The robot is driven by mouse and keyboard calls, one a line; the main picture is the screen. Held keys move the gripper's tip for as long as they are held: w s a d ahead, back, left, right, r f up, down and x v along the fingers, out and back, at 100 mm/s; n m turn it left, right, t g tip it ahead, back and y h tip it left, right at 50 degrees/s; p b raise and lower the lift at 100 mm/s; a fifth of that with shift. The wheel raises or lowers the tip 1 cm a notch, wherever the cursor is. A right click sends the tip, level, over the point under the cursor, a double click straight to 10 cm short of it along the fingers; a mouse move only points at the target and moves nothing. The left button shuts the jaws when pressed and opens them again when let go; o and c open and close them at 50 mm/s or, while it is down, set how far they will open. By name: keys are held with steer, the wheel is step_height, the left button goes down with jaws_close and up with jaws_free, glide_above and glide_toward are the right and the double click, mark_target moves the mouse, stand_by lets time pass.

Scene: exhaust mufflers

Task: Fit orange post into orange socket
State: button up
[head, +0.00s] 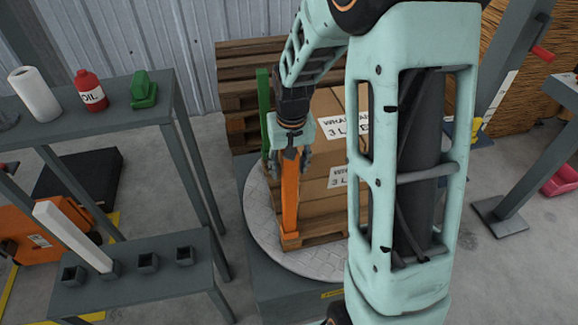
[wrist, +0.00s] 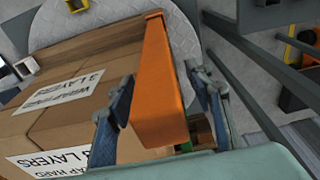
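The orange post (head: 290,195) stands upright at the front left corner of the boxed load on the round turntable. It also fills the middle of the wrist view (wrist: 160,80). At its foot is a slightly wider orange part (head: 290,239), whose orange edge (wrist: 154,15) shows in the wrist view; this looks like the orange socket, but how deep the post sits is hidden. My gripper (head: 290,162) is at the post's upper part, one finger on each side. In the wrist view (wrist: 162,88) narrow gaps show between the fingers and the post, so it looks open around it.
Stacked cartons (head: 325,185) stand close right of the post. A green post (head: 263,112) stands behind it. A grey rack (head: 110,110) is at the left, with a white post (head: 75,237) in a dark holder and empty holders (head: 148,262) beside it.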

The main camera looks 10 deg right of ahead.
steer(key=r, duration=0.4)
steer(key=s+r, duration=0.1)
steer(key=r, duration=0.7)
steer(key=shift+s, duration=0.25)
steer(key=shift+f, duration=0.1)
